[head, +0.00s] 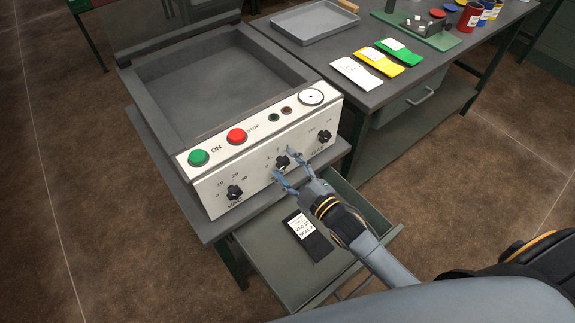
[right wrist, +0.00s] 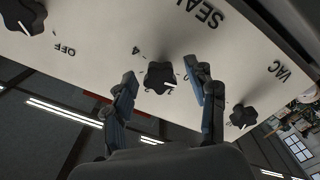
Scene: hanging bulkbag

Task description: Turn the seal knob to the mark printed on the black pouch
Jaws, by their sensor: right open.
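The seal knob (head: 282,161) is the black middle knob on the white control panel (head: 250,158). In the right wrist view the seal knob (right wrist: 160,77) sits under the printed word SEAL, with small numbers around it. My right gripper (head: 282,165) is open, with its two blue fingertips on either side of the knob. In the right wrist view a gap shows between the fingers (right wrist: 164,80) and the knob, so contact is not evident. The black pouch (head: 317,247) lies in the open drawer; its white label has VAC and SEAL lines, too small to read surely. My left gripper is out of view.
The VAC knob (head: 234,192) is left of the seal knob, and another knob (head: 323,136) is right. A green button (head: 199,158), red button (head: 236,136) and gauge (head: 312,97) line the panel top. The open drawer (head: 270,255) juts out below the panel.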

